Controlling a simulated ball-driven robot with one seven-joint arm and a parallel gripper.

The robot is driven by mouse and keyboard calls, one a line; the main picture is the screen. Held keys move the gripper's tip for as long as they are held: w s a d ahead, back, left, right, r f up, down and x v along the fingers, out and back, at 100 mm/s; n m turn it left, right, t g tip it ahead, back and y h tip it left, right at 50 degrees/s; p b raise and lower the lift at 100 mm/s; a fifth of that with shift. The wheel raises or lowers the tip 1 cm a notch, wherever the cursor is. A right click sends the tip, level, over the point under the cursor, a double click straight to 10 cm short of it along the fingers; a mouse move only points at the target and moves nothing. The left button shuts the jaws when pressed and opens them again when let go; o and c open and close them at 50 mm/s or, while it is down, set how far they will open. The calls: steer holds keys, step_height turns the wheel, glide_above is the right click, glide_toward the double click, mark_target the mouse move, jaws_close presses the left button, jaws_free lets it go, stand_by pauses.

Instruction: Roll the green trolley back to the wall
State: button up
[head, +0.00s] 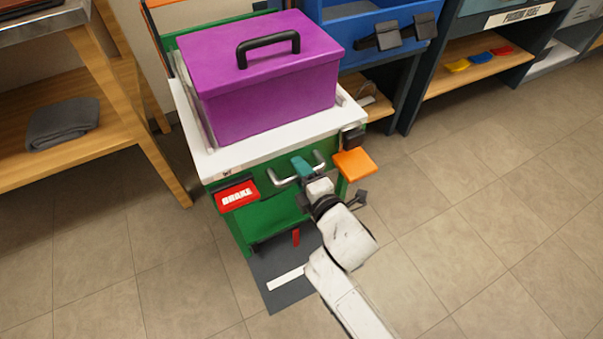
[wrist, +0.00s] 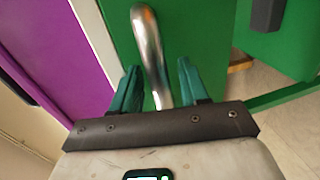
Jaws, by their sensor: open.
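The green trolley (head: 275,222) with a white top stands in the middle of the head view, in front of the wall (head: 132,22). A purple toolbox (head: 262,95) with a black handle sits on its top. A curved metal bar handle (head: 284,182) is on the trolley's near side and also shows in the wrist view (wrist: 147,40). A red plate marked BRAKE (head: 237,195) is left of the handle. My gripper (head: 301,166) is at the handle. In the wrist view my gripper (wrist: 158,78) is open, with the bar between its teal fingers.
A dark mat (head: 293,297) with a white stripe lies on the floor by the trolley's near side. An orange flap (head: 354,163) sticks out at its right. A wooden shelf (head: 75,157) stands left, and a blue unit (head: 356,29) stands behind right. The tiled floor at right is clear.

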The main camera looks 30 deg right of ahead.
steer(key=shift+c, duration=0.2)
jaws_close()
stand_by(0.3)
